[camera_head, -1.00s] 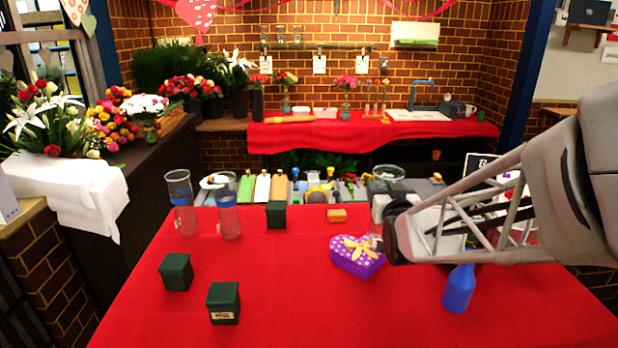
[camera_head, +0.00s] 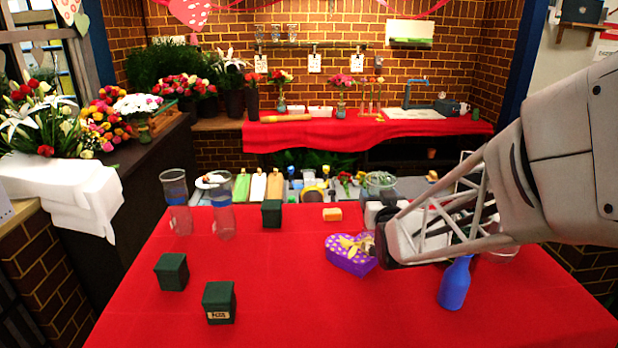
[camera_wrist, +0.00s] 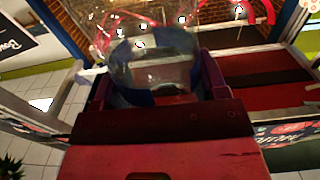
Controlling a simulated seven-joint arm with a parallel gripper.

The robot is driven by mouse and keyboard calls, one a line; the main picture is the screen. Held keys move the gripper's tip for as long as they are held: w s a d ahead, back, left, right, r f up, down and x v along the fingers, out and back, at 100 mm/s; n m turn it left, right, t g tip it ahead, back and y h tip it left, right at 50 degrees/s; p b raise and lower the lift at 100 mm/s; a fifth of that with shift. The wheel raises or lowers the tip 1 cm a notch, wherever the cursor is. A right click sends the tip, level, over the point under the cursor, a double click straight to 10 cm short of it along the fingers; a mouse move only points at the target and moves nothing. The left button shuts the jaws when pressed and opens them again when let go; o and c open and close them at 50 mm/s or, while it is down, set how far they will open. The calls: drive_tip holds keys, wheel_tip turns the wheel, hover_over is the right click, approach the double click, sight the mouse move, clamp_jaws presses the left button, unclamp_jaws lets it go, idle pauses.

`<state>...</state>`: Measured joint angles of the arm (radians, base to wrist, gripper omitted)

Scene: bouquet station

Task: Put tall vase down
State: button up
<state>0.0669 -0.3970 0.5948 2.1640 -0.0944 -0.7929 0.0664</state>
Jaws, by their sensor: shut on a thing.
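My gripper (camera_wrist: 157,82) is shut on a clear glass vase with a blue band, the tall vase (camera_wrist: 152,62). In the wrist view the band sits between the two fingers. In the head view my gripper (camera_head: 385,248) is low over the right half of the red table (camera_head: 330,310), beside the purple heart box. The held vase is hard to make out there, and whether its base touches the table cannot be told. Two other tall clear vases with blue bands stand at the table's back left, one (camera_head: 177,205) left of the other (camera_head: 222,210).
A purple heart box (camera_head: 350,262) with a yellow bow lies just left of my gripper. A blue bottle (camera_head: 455,283) stands close at right. Dark green boxes (camera_head: 171,272) (camera_head: 219,302) (camera_head: 271,213) and an orange block (camera_head: 332,214) stand farther left. The front middle is clear.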

drive_tip(key=shift+f, duration=0.35)
drive_tip(key=o, duration=1.7)
drive_tip(key=shift+f, duration=0.1)
drive_tip(key=shift+c, duration=0.2)
drive_tip(key=s, duration=1.2)
